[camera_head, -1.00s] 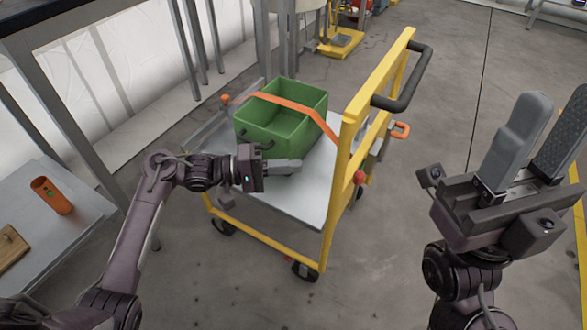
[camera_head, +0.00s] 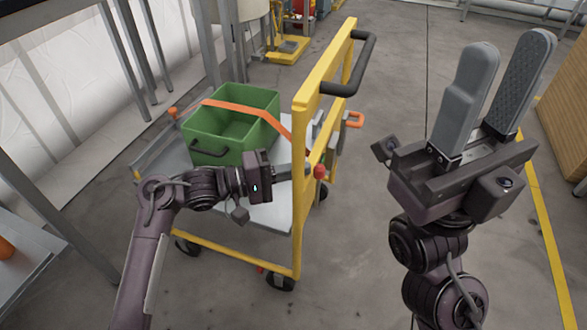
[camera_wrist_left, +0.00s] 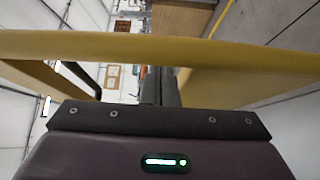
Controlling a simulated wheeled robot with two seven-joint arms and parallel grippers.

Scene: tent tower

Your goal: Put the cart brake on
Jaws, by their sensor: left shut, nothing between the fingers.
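The cart (camera_head: 301,219) has a yellow frame, a grey deck and a black push handle (camera_head: 349,78). A red knob (camera_head: 320,172) sits at its near upright, and an orange loop handle (camera_head: 355,119) sticks out to the right. A small red piece (camera_head: 260,268) shows low by the near wheel (camera_head: 281,282); I cannot tell which part is the brake. My left gripper (camera_head: 306,171) is shut and empty, its fingertips at the yellow upright beside the red knob; contact is unclear. The left wrist view shows a yellow bar (camera_wrist_left: 150,46) across the fingers. My right gripper (camera_head: 509,48) is open and empty.
A green crate (camera_head: 215,155) with an orange strap (camera_head: 232,107) stands on the deck. A grey table (camera_head: 25,255) is at the left and metal posts (camera_head: 140,50) are behind the cart. The floor to the right of the cart is clear.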

